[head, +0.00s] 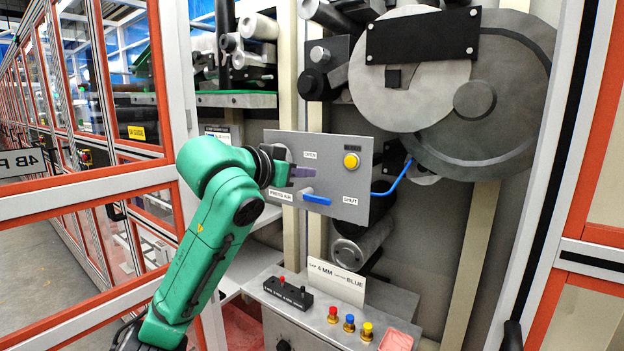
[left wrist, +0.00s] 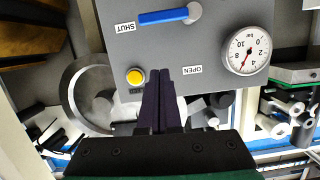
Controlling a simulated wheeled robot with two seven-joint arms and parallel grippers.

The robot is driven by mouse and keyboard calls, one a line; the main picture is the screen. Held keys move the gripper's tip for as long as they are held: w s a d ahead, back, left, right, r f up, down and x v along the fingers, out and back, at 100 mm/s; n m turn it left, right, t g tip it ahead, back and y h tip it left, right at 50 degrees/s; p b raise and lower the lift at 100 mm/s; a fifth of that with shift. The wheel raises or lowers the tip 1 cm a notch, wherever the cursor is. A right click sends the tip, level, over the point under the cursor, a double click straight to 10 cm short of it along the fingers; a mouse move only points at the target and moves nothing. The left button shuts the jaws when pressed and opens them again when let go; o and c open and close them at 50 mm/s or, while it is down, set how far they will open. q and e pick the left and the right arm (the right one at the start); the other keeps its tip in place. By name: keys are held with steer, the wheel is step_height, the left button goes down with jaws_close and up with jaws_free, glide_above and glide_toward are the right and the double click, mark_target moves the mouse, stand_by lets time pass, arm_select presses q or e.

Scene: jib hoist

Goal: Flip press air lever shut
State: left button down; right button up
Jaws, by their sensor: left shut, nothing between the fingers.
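The blue press air lever (head: 316,200) is on the grey panel (head: 345,150). It lies nearly level, its handle running right from its pivot towards the SHUT label (head: 350,200). The OPEN label (head: 310,155) sits above it. In the left wrist view, which is upside down, the lever (left wrist: 165,17) also points to the SHUT label (left wrist: 125,27). My left gripper (head: 303,172) is shut and empty in front of the panel, above the lever and apart from it. In the left wrist view its fingertips (left wrist: 158,73) are between the yellow button (left wrist: 135,77) and the OPEN label.
A round gauge (left wrist: 247,51) is on the panel; my gripper partly covers it in the head view. A blue hose (head: 392,181) leaves the panel's right side. Below is a bench with a black switch block (head: 288,293), coloured knobs (head: 349,323) and a sign (head: 336,283). Large rollers stand behind.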

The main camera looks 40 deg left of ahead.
arm_select(q)
steer(key=v, duration=0.2)
steer(key=b+v, duration=0.1)
steer(key=v, duration=0.2)
steer(key=shift+s+a+f+b, duration=0.1)
steer(key=shift+s+a+b, duration=0.2)
steer(key=shift+s, duration=0.1)
arm_select(e)
steer(key=f, duration=0.2)
steer(key=shift+w+a+f, duration=0.25)
steer(key=shift+w+f, duration=0.05)
steer(key=shift+w, duration=0.05)
arm_select(q)
steer(key=shift+w+a+f, duration=0.1)
steer(key=shift+w, duration=0.1)
